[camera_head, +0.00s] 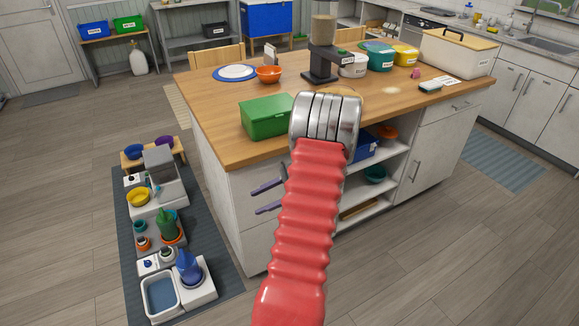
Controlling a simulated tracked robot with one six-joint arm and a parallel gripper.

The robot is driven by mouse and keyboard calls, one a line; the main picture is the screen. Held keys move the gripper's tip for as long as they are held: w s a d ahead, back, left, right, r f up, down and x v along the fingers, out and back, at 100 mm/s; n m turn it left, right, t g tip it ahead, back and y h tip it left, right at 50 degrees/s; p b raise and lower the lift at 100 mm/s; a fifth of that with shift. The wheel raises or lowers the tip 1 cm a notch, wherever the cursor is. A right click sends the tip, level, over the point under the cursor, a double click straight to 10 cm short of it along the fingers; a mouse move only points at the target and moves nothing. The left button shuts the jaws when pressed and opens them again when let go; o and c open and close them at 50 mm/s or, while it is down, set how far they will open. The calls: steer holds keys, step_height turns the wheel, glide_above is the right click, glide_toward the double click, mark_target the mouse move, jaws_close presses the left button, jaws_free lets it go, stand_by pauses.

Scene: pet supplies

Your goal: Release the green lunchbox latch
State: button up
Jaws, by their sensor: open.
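A closed green box (267,117), which I take to be the lunchbox, sits on the wooden top of the kitchen island near its front left edge. No latch can be made out on it at this size; its right end is close to my arm in the picture. My gripper (256,199) shows as two purple-grey fingers pointing left from behind my red arm. They are apart with nothing between them, and appear lower than the box, in front of the island's white front. The gripper's base is hidden by my arm.
The wooden island top (222,139) also bears an orange bowl (268,74), a plate (235,72), a dispenser (322,50), several tubs and a white bin (446,50). Pet bowls and feeders stand on a dark mat (131,246) at left. The floor between is clear.

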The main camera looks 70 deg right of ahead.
steer(key=a+r+n+g+h, duration=0.1)
steer(key=a+r+n, duration=0.7)
steer(key=a, duration=0.8)
steer(key=w+a+r+n+g+h, duration=0.1)
steer(key=a+r+n, duration=0.7)
steer(key=a, duration=0.8)
steer(key=w+a+r+n+g+h, duration=0.1)
steer(key=a+r+n, duration=0.7)
steer(key=a, duration=0.9)
steer(key=shift+n+g+h, duration=0.8)
steer(key=shift+n+g, duration=0.2)
steer(key=shift+n, duration=0.1)
steer(key=shift+c, duration=0.2)
